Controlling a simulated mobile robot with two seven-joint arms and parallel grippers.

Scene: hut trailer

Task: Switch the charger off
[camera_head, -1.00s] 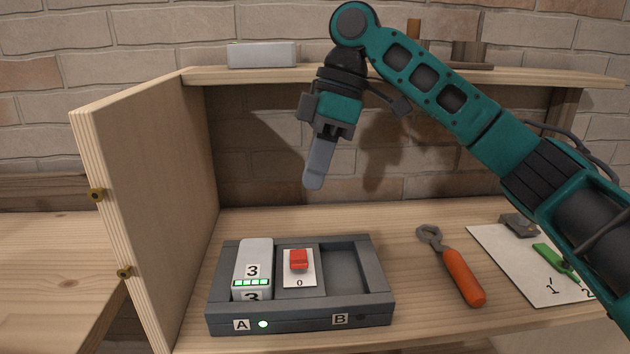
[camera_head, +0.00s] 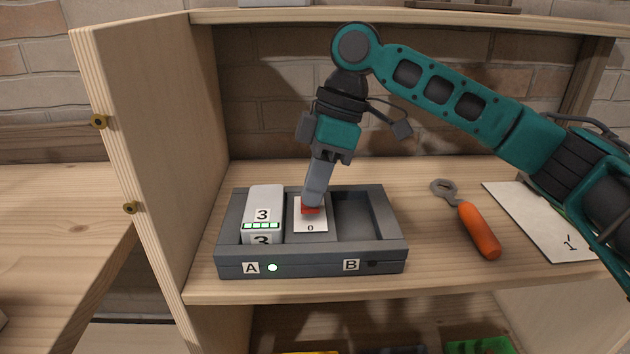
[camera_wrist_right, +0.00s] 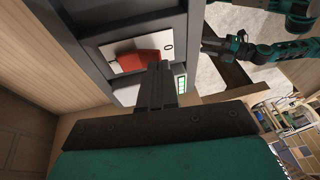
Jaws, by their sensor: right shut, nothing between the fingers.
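The charger (camera_head: 312,263) is a dark grey box on the workbench. A white battery marked 3 (camera_head: 264,201) sits in bay A, with green bars lit; the light beside A is green. Bay B (camera_head: 357,215) is empty and its light is dark. The red switch (camera_head: 309,211) sits on a white plate marked 0 between the bays; it also shows in the wrist view (camera_wrist_right: 138,60). My right gripper (camera_head: 313,201) is shut and empty, pointing down, its tip at the switch and partly hiding it. Which way the switch is tipped is unclear. My left gripper (camera_wrist_right: 214,45) shows small in the wrist view.
A wooden side panel (camera_head: 150,130) stands left of the charger, and a shelf board (camera_head: 290,17) runs above. An orange-handled tool (camera_head: 479,229) and a white sheet (camera_head: 535,215) lie to the right. Bare bench lies between charger and tool.

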